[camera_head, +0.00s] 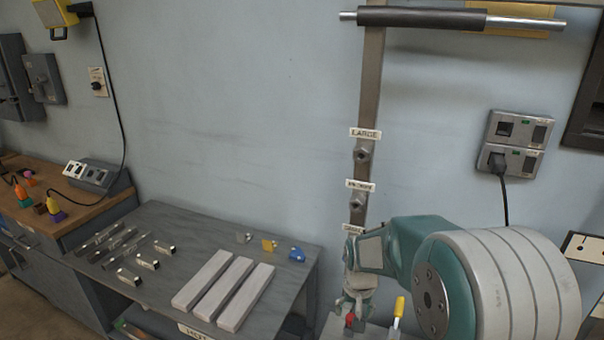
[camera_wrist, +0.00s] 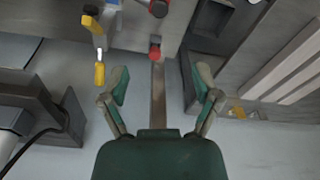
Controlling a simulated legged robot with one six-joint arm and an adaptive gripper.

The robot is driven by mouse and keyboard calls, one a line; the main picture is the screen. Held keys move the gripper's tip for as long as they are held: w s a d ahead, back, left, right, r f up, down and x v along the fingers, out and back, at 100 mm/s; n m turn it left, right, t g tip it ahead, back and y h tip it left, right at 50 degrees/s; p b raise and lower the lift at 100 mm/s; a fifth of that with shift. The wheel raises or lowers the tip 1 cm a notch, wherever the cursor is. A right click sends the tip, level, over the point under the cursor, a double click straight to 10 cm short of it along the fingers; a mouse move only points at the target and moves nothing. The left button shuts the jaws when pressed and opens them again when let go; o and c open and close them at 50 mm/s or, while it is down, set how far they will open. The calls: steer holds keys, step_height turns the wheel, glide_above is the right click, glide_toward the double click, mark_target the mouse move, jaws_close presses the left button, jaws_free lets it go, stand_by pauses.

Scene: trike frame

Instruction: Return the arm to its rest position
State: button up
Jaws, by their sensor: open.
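My arm is teal and grey and reaches in from the lower right of the head view, in front of the upright metal post (camera_head: 371,90). My gripper (camera_head: 354,312) points down near the bottom of that view, beside the post. In the wrist view my gripper (camera_wrist: 161,84) has its two fingers spread wide with nothing between them. The narrow post (camera_wrist: 158,95) and a red-tipped part (camera_wrist: 155,50) show in the gap, beyond the fingers. I cannot tell how far the fingers are from them.
A grey table (camera_head: 170,215) with three pale bars (camera_head: 222,285) and several small metal parts stands left of the post. A yellow-handled tool (camera_head: 399,308) is right of my gripper, also in the wrist view (camera_wrist: 99,73). A padded handlebar (camera_head: 422,17) tops the post. The wall is behind.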

steer(key=s+d+r+t, duration=0.2)
steer(key=s+r, duration=0.9)
steer(key=r, duration=0.2)
steer(key=s+d+r+n+t, duration=0.1)
steer(key=s+r, duration=0.3)
steer(key=s, duration=0.9)
steer(key=shift+r+t, duration=0.3)
steer(key=shift+t, duration=0.5)
steer(key=shift+w, duration=0.1)
